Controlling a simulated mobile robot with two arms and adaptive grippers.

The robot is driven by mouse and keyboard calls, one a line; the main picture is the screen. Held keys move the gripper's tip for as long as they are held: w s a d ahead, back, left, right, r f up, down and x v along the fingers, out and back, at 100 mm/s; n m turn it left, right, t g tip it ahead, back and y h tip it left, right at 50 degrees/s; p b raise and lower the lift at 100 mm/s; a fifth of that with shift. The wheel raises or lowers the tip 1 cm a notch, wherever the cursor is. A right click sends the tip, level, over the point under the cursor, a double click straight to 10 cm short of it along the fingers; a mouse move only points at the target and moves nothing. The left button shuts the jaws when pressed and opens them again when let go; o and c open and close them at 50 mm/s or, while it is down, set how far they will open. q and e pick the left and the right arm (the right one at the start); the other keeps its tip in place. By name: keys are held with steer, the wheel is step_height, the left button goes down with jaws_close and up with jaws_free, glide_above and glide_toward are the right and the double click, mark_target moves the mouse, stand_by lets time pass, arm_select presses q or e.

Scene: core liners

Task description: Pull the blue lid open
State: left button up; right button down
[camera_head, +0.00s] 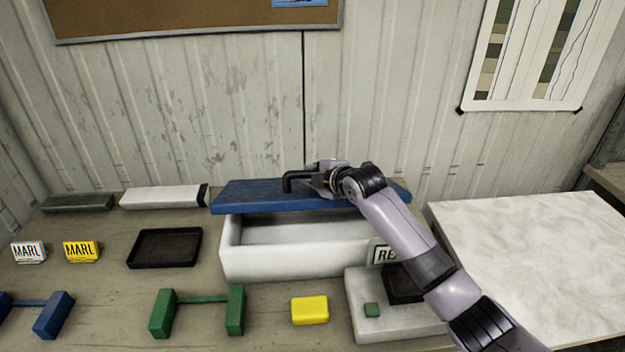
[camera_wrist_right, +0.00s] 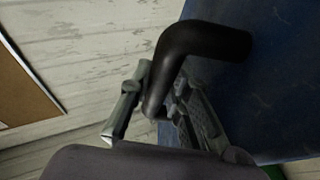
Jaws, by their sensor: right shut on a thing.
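The blue lid (camera_head: 255,197) lies over the back part of a white box (camera_head: 290,265), tilted, with the box's front opening showing. A black bar handle (camera_head: 290,180) stands on the lid. My right gripper (camera_head: 318,178) is at this handle. In the right wrist view the black handle (camera_wrist_right: 205,42) runs between the fingers of my right gripper (camera_wrist_right: 158,108), which are shut on it. The blue lid (camera_wrist_right: 275,95) fills the right of that view. The box's label is partly hidden behind my right arm. My left gripper is not in view.
A pale slab (camera_head: 362,300) with a dark recess is at the front right. The marbled surface (camera_head: 530,250) at right is clear.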

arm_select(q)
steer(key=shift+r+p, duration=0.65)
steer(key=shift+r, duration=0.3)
arm_select(e)
steer(key=shift+m+g, duration=0.3)
steer(key=shift+g, duration=0.6)
steer(key=shift+w+r, duration=1.45)
steer(key=shift+w, duration=0.2)
